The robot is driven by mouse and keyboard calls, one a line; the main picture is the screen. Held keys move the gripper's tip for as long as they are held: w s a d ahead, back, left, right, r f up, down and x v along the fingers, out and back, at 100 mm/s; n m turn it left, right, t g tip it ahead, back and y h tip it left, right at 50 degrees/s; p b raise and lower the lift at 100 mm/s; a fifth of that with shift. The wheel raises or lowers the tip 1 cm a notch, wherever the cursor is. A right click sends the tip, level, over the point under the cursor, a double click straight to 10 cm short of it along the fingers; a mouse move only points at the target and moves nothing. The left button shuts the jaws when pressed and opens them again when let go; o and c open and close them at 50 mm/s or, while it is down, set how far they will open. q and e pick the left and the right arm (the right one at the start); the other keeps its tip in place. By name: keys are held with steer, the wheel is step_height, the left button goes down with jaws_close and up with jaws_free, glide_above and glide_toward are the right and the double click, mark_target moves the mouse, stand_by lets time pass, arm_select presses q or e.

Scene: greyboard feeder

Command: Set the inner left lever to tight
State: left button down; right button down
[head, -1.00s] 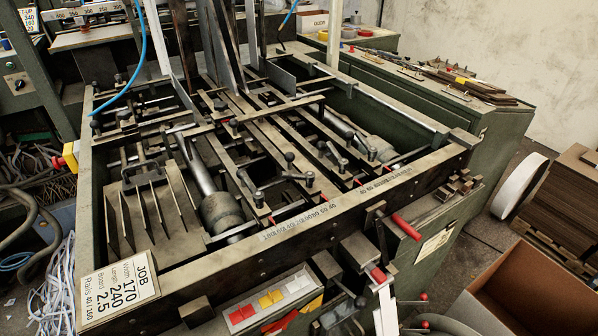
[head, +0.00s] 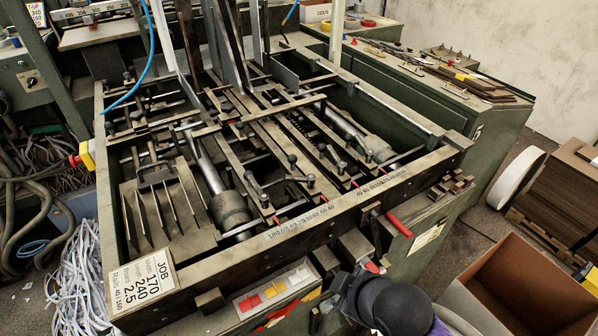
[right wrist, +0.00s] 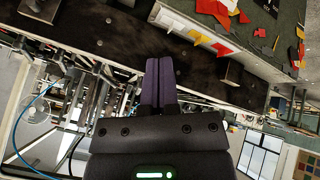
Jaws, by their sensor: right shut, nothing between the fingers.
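Several small dark levers with ball knobs sit on the rails in the middle of the feeder bed in the head view. A left-hand one (head: 256,190) stands near the front bar, and another (head: 300,172) sits just right of it. I cannot tell their settings, or for certain which is the inner left lever. My right gripper's purple fingers (right wrist: 159,66) are shut together and empty in the right wrist view, over the dark frame. In the head view my dark right wrist shows at the bottom, apart from the levers; its fingertips are not clear there. My left gripper is not in view.
The feeder's front bar (head: 290,225) with a printed scale lies between my right arm and the levers. A red handle (head: 398,224) sticks out of the front. A job card (head: 142,285) is at the left corner. An open cardboard box (head: 530,290) stands at lower right.

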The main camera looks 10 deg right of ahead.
mark_target(294, 178)
steer(key=w+r+n+t+y, duration=0.1)
steer(key=w+r+n+t, duration=0.3)
steer(key=w+r+n, duration=0.5)
steer(key=w+n, duration=0.2)
steer(key=w, duration=0.1)
steer(key=shift+w+d+r+y, duration=0.2)
steer(key=shift+w+d+y, duration=0.1)
steer(key=shift+w+y, duration=0.1)
steer(key=b+x, duration=0.4)
steer(key=x, duration=0.9)
steer(key=shift+w+a+f+b, duration=0.2)
steer(key=shift+w+f+b, duration=0.05)
steer(key=shift+w+b, duration=0.15)
steer(key=shift+w+r, duration=0.1)
